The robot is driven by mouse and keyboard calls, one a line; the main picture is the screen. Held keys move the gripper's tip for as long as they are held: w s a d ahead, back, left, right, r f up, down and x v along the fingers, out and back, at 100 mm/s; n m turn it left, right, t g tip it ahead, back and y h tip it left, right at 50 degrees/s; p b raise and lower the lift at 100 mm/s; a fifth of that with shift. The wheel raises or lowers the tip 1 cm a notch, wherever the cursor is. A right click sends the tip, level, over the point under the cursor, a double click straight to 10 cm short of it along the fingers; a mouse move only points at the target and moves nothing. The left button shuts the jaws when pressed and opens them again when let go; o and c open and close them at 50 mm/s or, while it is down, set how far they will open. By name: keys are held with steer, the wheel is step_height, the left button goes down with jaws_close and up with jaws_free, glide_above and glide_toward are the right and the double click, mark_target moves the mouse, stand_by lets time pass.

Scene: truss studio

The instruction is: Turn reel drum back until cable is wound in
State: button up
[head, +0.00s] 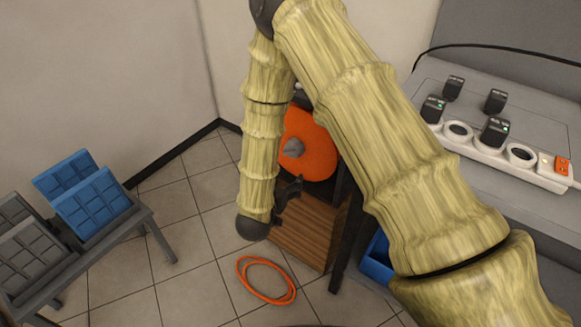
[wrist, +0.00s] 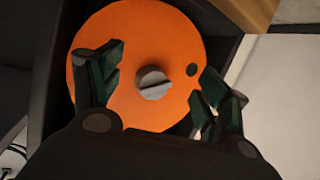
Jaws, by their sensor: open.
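The orange reel drum (head: 316,150) is a round disc with a grey hub, set in a dark frame and partly hidden by my arm in the head view. In the wrist view the drum (wrist: 125,50) faces me, with a slotted grey hub (wrist: 154,83) at its middle and a dark round hole or peg near its right edge. My gripper (wrist: 155,92) is open, its dark green fingers spread on either side of the hub. I cannot tell whether a finger touches the drum. Orange cable (head: 267,280) lies in a loose coil on the tiled floor below.
A wooden slatted box (head: 306,232) stands under the drum. A grey bench (head: 510,210) at right bears a white power strip (head: 485,150) with several black adapters. A low rack with blue trays (head: 92,203) stands at left.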

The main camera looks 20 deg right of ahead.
mark_target(289, 154)
steer(key=w+a+r+m+h+b, duration=0.2)
steer(key=w+a+m+h+b, duration=0.15)
steer(key=h+b, duration=0.45)
steer(key=w+d+b, duration=0.1)
steer(key=w+d, duration=0.1)
steer(key=w+d+y+b, duration=0.1)
steer(key=d, duration=0.2)
steer(key=w+d+y+b, duration=0.1)
steer(key=w+d, duration=0.1)
steer(key=d, duration=0.1)
steer(key=shift+w+d+r+m+g+b, duration=0.15)
steer(key=shift+w+d+m+g+b, duration=0.15)
steer(key=shift+w+m+b, duration=0.1)
steer(key=shift+a, duration=0.1)
steer(key=c, duration=1.5)
steer(key=shift+o, duration=0.2)
steer(key=shift+s+r, duration=0.1)
